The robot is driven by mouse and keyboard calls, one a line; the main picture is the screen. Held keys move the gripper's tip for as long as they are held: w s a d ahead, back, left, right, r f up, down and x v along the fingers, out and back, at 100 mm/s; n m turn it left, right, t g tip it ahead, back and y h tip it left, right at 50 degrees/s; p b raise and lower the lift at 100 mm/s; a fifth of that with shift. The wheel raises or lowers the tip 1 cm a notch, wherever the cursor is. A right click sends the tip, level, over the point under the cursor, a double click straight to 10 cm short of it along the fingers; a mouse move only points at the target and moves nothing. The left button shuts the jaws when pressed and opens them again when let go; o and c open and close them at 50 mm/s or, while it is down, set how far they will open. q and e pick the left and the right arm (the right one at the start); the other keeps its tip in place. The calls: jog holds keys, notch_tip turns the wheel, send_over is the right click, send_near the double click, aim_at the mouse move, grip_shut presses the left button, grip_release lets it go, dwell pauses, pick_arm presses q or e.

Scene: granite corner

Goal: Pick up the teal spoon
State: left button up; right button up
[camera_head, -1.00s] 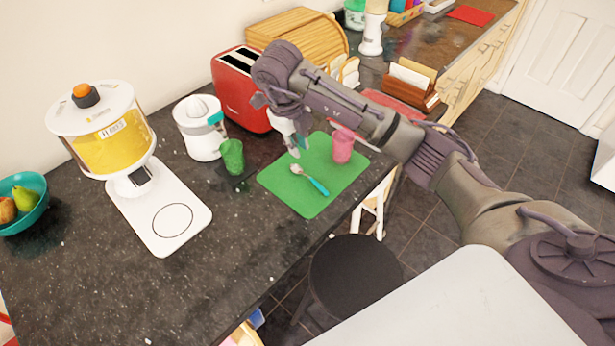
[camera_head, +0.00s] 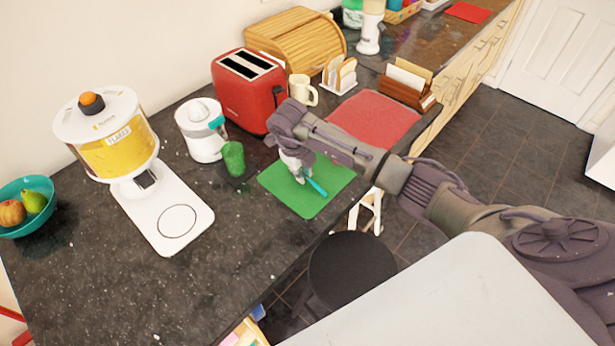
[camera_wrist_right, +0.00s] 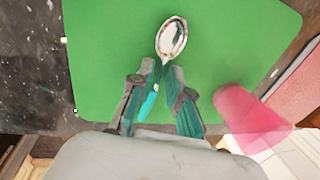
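The teal spoon (camera_head: 316,186) lies on a green mat (camera_head: 307,205); its teal handle shows in the head view, while my right gripper hides its bowl. In the right wrist view the spoon's silver bowl (camera_wrist_right: 172,38) lies beyond the fingertips and its teal handle runs back between the fingers, nearer the left finger. My right gripper (camera_head: 296,174) is low over the mat, and in the wrist view the gripper (camera_wrist_right: 163,85) is open with a gap between its fingers. My left gripper is not in view.
A pink cup (camera_wrist_right: 250,115) is right of the fingers in the wrist view; my arm hides it in the head view. A green cup (camera_head: 233,158) stands left of the mat. A red toaster (camera_head: 247,92) and a cream mug (camera_head: 302,90) stand behind.

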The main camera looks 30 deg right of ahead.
grip_shut()
jog(key=shift+r, duration=0.15)
